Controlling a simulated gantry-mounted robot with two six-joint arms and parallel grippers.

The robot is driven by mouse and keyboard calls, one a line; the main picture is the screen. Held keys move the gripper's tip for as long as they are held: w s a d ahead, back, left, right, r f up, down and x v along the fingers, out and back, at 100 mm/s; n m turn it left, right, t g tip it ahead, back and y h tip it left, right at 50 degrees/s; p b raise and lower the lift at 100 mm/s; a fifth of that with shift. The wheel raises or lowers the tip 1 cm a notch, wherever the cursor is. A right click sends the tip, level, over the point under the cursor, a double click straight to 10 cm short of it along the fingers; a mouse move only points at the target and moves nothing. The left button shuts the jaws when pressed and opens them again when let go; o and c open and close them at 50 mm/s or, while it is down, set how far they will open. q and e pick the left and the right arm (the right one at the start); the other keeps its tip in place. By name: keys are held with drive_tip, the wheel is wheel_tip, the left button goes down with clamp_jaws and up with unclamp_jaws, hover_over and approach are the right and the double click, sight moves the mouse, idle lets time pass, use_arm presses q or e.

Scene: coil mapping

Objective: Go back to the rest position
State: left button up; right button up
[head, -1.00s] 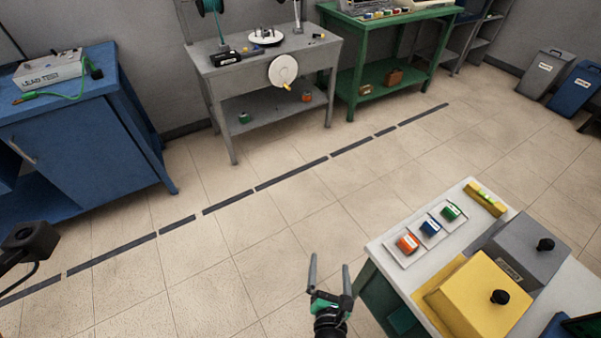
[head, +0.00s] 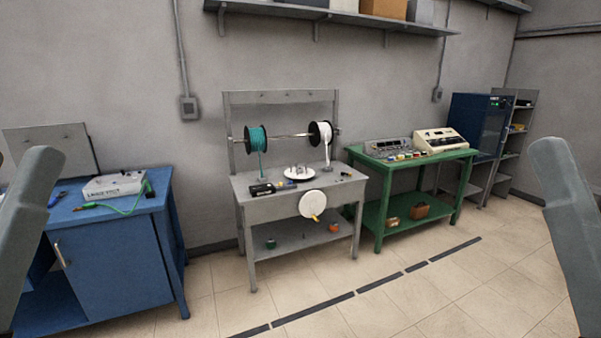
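Neither of my grippers is in the head view. A grey link of my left arm (head: 26,235) stands upright at the left edge. A grey link of my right arm (head: 572,235) stands at the right edge. What lies beyond both links is cut off by the frame, so I cannot see what the grippers hold, if anything.
A blue cabinet (head: 110,262) with a lead test box (head: 113,185) stands at left. A grey bench (head: 272,208) with teal and white spools is in the middle, a green bench (head: 437,158) with instruments to its right. The tiled floor (head: 470,290) before them is clear.

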use_arm(q)
wheel_tip(320, 180, up, 38)
drive_tip(key=p, duration=3.4)
drive_tip(key=shift+o, duration=1)
drive_tip(key=shift+f, duration=0.25)
drive_tip(key=o, duration=0.6)
